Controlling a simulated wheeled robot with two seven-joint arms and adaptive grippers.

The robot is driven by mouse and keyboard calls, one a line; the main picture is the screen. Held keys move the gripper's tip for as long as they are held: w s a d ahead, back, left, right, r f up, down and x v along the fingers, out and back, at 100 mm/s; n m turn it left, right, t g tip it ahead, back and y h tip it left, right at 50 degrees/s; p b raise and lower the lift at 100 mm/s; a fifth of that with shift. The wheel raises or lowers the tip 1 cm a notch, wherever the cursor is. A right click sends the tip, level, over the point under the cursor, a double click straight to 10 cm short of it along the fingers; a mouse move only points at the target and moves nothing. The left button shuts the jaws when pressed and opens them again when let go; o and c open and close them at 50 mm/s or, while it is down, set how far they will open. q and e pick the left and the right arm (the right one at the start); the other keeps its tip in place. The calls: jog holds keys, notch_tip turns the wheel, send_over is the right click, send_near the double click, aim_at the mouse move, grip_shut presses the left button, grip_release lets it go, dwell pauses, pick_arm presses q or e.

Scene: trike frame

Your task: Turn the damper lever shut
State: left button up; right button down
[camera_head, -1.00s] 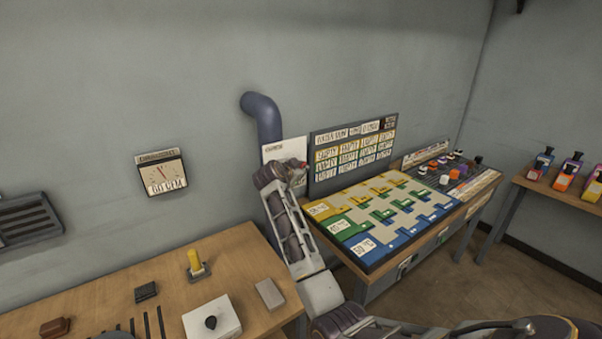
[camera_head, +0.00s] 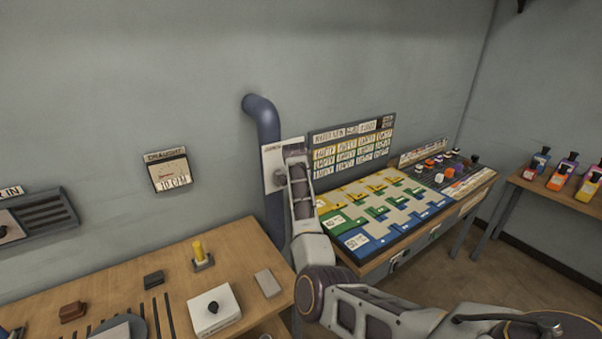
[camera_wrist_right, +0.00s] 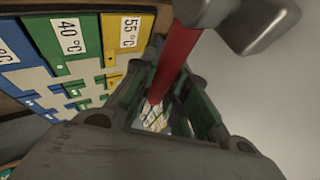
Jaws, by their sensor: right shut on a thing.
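The damper lever (camera_wrist_right: 172,62) is a red bar in the right wrist view, running from a grey metal hub (camera_wrist_right: 205,12) down between my fingers. My right gripper (camera_wrist_right: 163,105) is shut on this lever. In the head view my right arm reaches up to the white damper plate (camera_head: 269,157) on the blue-grey pipe (camera_head: 262,112); the arm hides the lever and fingers there. The draught gauge (camera_head: 168,171) on the wall reads about 10 CFM. My left gripper is in neither view.
A sloped board with yellow, green and blue temperature slots (camera_head: 385,210) stands close right of my right arm. A wooden bench (camera_head: 110,285) at left holds a yellow-handled part (camera_head: 199,252) and a white box with a black knob (camera_head: 214,311). Bottles stand on a far-right shelf.

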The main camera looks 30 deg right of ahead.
jog(key=shift+f+y, duration=0.2)
jog(key=shift+y, duration=0.1)
jog(key=shift+f, duration=0.1)
jog(key=c, duration=1.4)
grip_release()
jog(key=shift+v, duration=6)
jog(key=shift+d, duration=0.1)
